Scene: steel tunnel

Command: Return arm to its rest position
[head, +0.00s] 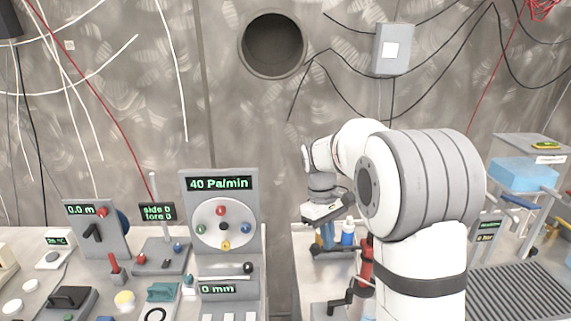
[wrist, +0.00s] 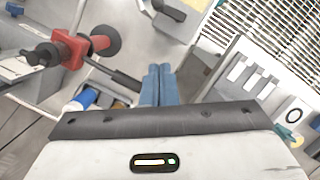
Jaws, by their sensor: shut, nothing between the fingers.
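My white and grey arm rises at the right of the head view, with its elbow large in front and its forearm pointing away to the left. My gripper (head: 322,236) hangs low at the arm's far end, above the right-hand bench; its fingertips are hard to make out there. In the wrist view my gripper's two blue-grey fingers (wrist: 160,72) lie side by side, shut, with nothing between them. They appear over a pale bench surface, apart from the red fitting.
A panel reading "40 Pa/min" (head: 218,183) stands left of my gripper. A red fitting with black handles (wrist: 72,50) and a blue-and-white bottle (wrist: 82,99) are near the fingers. A blue box (head: 524,174) and a ribbed tray (head: 515,293) are at right. The wall has a round hole (head: 273,45).

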